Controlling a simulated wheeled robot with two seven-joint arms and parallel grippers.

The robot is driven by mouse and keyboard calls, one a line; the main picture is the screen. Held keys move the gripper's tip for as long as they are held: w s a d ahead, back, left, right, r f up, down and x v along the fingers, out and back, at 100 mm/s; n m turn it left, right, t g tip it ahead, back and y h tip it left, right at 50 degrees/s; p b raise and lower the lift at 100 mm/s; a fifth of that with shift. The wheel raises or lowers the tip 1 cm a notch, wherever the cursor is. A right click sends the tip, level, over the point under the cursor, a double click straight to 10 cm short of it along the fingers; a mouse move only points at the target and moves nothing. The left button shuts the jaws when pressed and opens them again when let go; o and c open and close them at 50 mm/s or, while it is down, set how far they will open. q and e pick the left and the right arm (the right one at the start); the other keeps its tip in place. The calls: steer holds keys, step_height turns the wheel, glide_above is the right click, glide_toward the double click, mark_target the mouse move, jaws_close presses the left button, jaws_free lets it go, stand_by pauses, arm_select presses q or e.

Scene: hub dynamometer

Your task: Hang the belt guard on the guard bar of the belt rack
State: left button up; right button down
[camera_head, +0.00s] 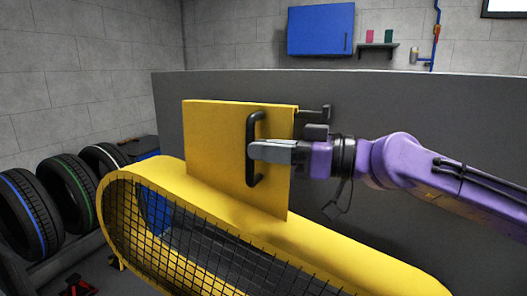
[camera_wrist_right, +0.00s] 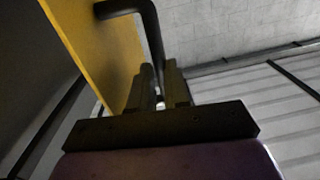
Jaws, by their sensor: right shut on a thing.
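The yellow belt guard (camera_head: 236,140) is in the middle of the head view, with a flat upright plate above a long rounded frame filled with dark mesh. A black handle (camera_head: 252,172) stands out from the plate. My right gripper (camera_head: 258,151) is shut on this handle. In the right wrist view the fingers (camera_wrist_right: 160,80) close around the handle's bar (camera_wrist_right: 153,35) beside the yellow plate (camera_wrist_right: 105,45). A dark bar with an upturned end (camera_head: 318,112), perhaps the guard bar, shows at the plate's upper right. Whether the guard touches it is hidden. My left gripper is not in view.
A large grey panel (camera_head: 400,110) stands behind the guard. Several tyres (camera_head: 66,190) with coloured stripes stand on a rack at the left. A blue cabinet (camera_head: 320,30) and a small shelf (camera_head: 378,47) are on the back wall. A red object (camera_head: 79,287) lies low at left.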

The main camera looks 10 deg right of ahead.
steer(key=w+d+f, duration=0.1)
steer(key=w+d, duration=0.5)
steer(key=w, duration=0.2)
steer(key=shift+w+f+p, duration=0.2)
steer(key=shift+w+p, duration=0.2)
stand_by(0.6)
